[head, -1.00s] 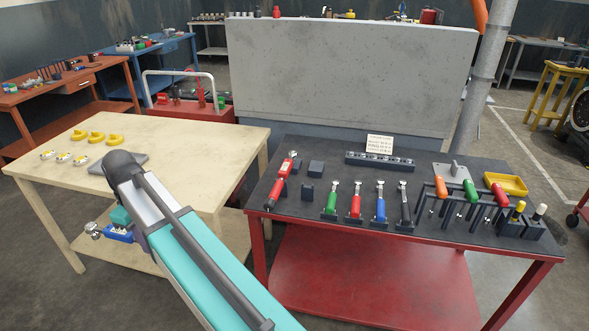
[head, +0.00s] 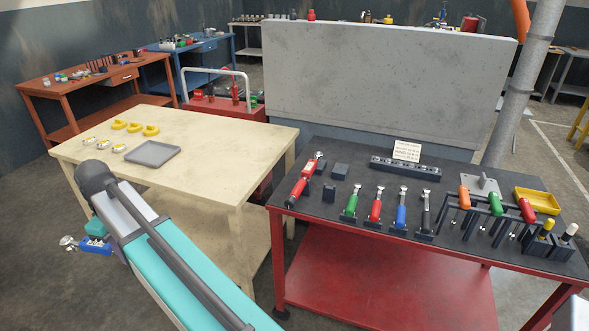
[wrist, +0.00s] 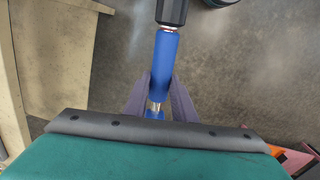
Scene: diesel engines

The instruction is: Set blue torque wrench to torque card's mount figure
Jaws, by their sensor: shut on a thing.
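A blue torque wrench (head: 97,247) with a silver ratchet head is held by my gripper at the left of the head view, out over the floor in front of the cream table. In the wrist view my gripper (wrist: 159,100) is shut on the blue body of the wrench (wrist: 165,62), with a dark part beyond it at the top edge. Its scale figures are too small to read. The torque card (head: 407,150) stands upright at the back of the dark-topped red bench (head: 340,224). Its lines of print cannot be read from here.
The red bench carries a red torque wrench (head: 303,182), several small coloured wrenches in stands, a rack of coloured-handled tools (head: 490,212) and a yellow tray (head: 537,201). The cream table (head: 218,153) holds a grey tray (head: 153,153) and yellow parts. Floor shows between the tables.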

